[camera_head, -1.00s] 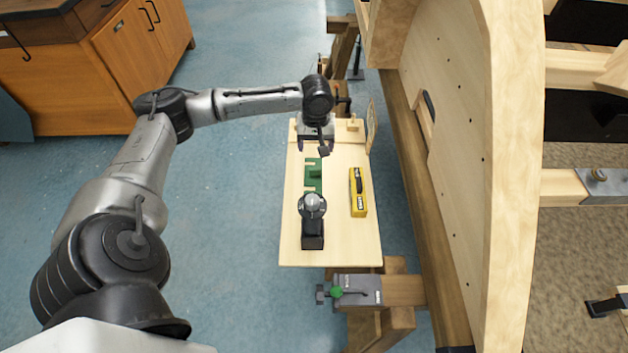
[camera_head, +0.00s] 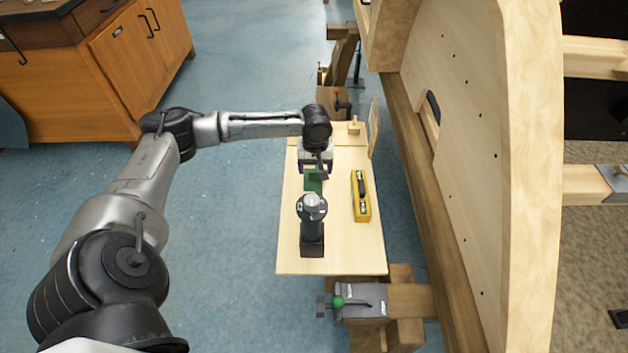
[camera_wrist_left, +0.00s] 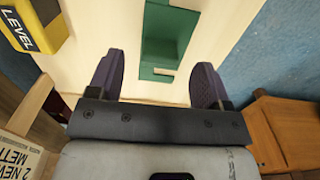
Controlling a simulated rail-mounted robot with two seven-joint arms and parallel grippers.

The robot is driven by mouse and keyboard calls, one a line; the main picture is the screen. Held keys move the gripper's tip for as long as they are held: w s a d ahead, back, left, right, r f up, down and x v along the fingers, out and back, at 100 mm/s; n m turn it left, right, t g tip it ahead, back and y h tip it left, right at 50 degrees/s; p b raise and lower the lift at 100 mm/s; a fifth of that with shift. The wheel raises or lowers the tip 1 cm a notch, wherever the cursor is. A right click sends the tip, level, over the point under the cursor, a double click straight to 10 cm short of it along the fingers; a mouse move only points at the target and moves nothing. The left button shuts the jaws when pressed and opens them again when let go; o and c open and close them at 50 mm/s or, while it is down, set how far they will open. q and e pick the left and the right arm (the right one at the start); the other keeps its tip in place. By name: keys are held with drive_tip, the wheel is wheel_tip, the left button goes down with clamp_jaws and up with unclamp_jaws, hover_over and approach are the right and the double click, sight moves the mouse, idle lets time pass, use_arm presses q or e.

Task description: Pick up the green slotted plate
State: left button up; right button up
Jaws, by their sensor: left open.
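The green slotted plate (camera_head: 313,183) lies on the light wooden bench top, partly hidden under my left gripper (camera_head: 315,175) in the head view. In the left wrist view the plate (camera_wrist_left: 168,30) runs from the top edge down to between the fingers. My left gripper (camera_wrist_left: 157,78) is open and empty, its two dark fingers apart on either side of the plate's end in the picture. How high it is above the plate I cannot tell. My right gripper does not show.
A black and grey tool (camera_head: 312,228) stands just nearer than the plate. A yellow level (camera_head: 361,196) lies to its right; it also shows in the left wrist view (camera_wrist_left: 38,28). A large curved wooden frame (camera_head: 480,150) rises to the right. The near bench top (camera_head: 345,255) is clear.

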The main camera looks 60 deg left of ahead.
sight(315, 172)
use_arm(q)
drive_tip(key=f+b, duration=0.2)
drive_tip(key=f, duration=0.2)
drive_tip(key=shift+a+b, duration=0.2)
drive_tip(key=shift+b, duration=0.1)
drive_tip(key=shift+c, duration=0.2)
drive_tip(key=shift+r, duration=0.1)
drive_tip(key=c, duration=1.2)
